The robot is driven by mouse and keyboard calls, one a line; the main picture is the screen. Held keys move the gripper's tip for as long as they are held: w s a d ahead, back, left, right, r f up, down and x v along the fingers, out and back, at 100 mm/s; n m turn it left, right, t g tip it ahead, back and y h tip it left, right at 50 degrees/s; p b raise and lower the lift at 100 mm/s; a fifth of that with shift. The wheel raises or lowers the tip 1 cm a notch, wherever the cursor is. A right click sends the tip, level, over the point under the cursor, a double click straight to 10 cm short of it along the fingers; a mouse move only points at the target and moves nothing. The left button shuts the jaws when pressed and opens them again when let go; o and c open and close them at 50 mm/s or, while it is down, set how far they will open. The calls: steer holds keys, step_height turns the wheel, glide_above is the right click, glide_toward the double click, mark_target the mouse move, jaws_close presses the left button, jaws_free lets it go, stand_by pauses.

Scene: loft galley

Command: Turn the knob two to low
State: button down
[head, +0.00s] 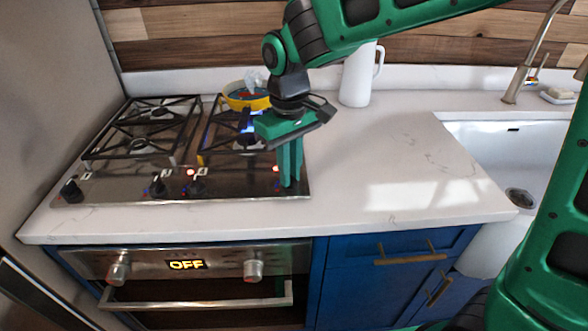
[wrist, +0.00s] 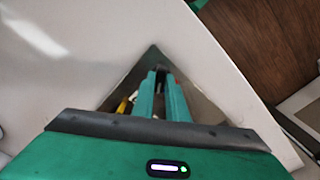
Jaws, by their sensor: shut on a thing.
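The cooktop (head: 235,190) has a front strip with a black knob (head: 71,190) at the left end and two black knobs near the middle, one left (head: 157,188) and one right (head: 197,187). My gripper (head: 290,184) points down at the strip's right end, its fingers shut on a knob there that they mostly hide. In the wrist view my gripper (wrist: 161,76) has its fingers close together over the cooktop corner. The held knob's setting cannot be read. Red lights show above the right middle knob and beside my fingers.
A yellow-rimmed pan (head: 246,101) sits on the right back burner, with blue flame below it. A white pitcher (head: 357,76) stands behind my gripper. The counter (head: 390,160) to the right is clear up to the sink (head: 500,155). The oven display (head: 186,265) reads OFF.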

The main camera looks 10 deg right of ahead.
steer(key=shift+w+r, duration=0.15)
steer(key=shift+w, duration=0.05)
steer(key=c, duration=1.8)
jaws_free()
steer(key=shift+o, duration=0.2)
steer(key=shift+s, duration=0.1)
step_height(320, 180, up, 11)
steer(key=shift+f, duration=0.2)
